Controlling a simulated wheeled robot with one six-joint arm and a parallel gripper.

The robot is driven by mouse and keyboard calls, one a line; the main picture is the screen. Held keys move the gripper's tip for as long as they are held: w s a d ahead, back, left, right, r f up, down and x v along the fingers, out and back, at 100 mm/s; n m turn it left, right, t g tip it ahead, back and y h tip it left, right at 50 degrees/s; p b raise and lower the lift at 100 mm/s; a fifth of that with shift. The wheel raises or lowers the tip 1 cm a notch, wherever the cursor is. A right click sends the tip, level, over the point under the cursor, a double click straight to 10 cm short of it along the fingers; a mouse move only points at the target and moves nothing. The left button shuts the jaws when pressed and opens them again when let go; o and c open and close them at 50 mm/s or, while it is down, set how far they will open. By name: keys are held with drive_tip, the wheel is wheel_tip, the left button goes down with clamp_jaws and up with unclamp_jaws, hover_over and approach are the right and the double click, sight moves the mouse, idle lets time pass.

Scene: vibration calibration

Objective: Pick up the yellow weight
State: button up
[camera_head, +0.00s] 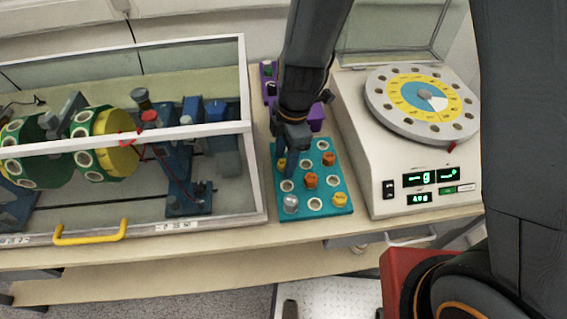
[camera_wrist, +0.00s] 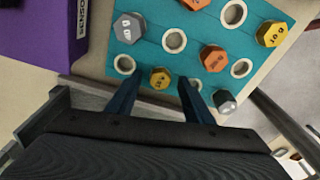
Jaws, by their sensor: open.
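A teal holder board (camera_head: 270,211) with round sockets carries several hex-headed weights. One yellow weight (camera_head: 281,163) shows beside my gripper (camera_head: 290,160) at the board's left side. Another yellow weight (camera_head: 339,200) sits at the front right corner. In the wrist view, a small yellow weight (camera_wrist: 160,78) lies between the fingertips of my gripper (camera_wrist: 159,86), which is open and empty. A larger yellow weight (camera_wrist: 271,33) is at the upper right of that view. Whether the fingers touch the small weight cannot be told.
Orange weights (camera_head: 310,181) and a silver weight (camera_head: 290,203) sit close by on the board. A white scale (camera_head: 372,160) with a round dial stands right of it. A glass-sided case (camera_head: 257,180) stands left. A purple box (camera_wrist: 60,30) is close behind.

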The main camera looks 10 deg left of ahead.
drive_tip(key=c, duration=1.1)
